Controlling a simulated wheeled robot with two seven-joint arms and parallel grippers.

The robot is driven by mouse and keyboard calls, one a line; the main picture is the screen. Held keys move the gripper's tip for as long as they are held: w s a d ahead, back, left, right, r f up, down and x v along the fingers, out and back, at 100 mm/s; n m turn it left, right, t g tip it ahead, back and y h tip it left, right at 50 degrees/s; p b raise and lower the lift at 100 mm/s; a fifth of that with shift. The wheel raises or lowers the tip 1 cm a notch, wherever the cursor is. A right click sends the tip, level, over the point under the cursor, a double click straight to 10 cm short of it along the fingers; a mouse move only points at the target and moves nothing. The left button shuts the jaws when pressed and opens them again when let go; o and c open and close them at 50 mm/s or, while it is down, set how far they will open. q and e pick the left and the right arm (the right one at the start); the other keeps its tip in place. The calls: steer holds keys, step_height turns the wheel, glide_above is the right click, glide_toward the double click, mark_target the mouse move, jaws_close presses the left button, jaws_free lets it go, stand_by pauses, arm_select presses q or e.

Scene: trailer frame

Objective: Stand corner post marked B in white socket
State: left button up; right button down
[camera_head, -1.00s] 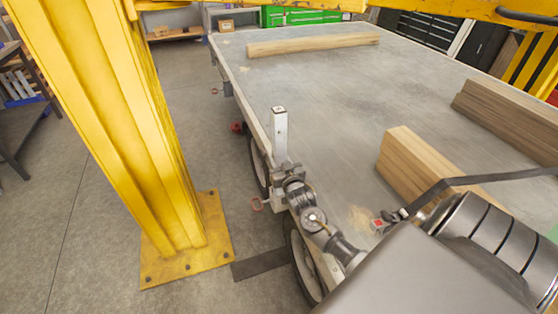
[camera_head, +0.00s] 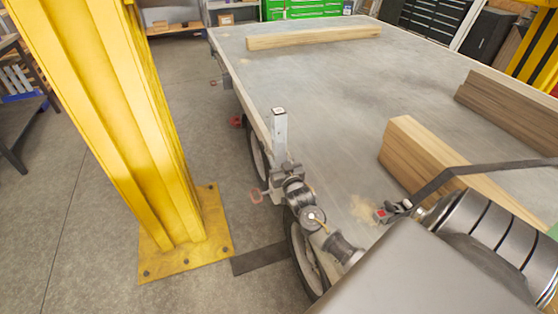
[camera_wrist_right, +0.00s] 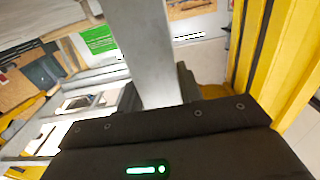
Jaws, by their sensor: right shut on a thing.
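A grey metal corner post (camera_head: 280,135) stands about upright at the left edge of the trailer bed in the head view. My right gripper (camera_head: 287,170) is shut on its lower part. In the right wrist view the post (camera_wrist_right: 150,50) rises between the dark jaws of my right gripper (camera_wrist_right: 160,98). No letter B can be read on it. The post's lower end is hidden by the gripper, so I cannot tell whether it touches a socket. No white socket can be made out clearly. My left gripper is not in view.
A yellow column (camera_head: 135,130) on a bolted base plate stands left of the trailer (camera_head: 300,85). Timber stacks (camera_head: 420,155) lie on the bed at the right, with a strap near my arm. One beam (camera_head: 315,38) lies at the back.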

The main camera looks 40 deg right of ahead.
steer(key=shift+r, duration=0.1)
steer(key=c, duration=0.8)
jaws_free()
steer(key=shift+c, duration=0.2)
steer(key=shift+s, duration=0.1)
steer(key=shift+s+a+f, duration=0.1)
steer(key=shift+s+f, duration=0.05)
steer(key=shift+f, duration=0.05)
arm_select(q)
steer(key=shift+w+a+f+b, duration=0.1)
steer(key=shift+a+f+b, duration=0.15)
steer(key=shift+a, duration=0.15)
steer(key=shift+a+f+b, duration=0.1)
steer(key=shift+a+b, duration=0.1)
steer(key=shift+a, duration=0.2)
arm_select(e)
steer(key=v, duration=1)
steer(key=shift+s, duration=0.15)
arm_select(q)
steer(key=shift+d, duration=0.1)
arm_select(e)
steer(key=shift+a+r, duration=0.1)
steer(key=shift+r, duration=0.05)
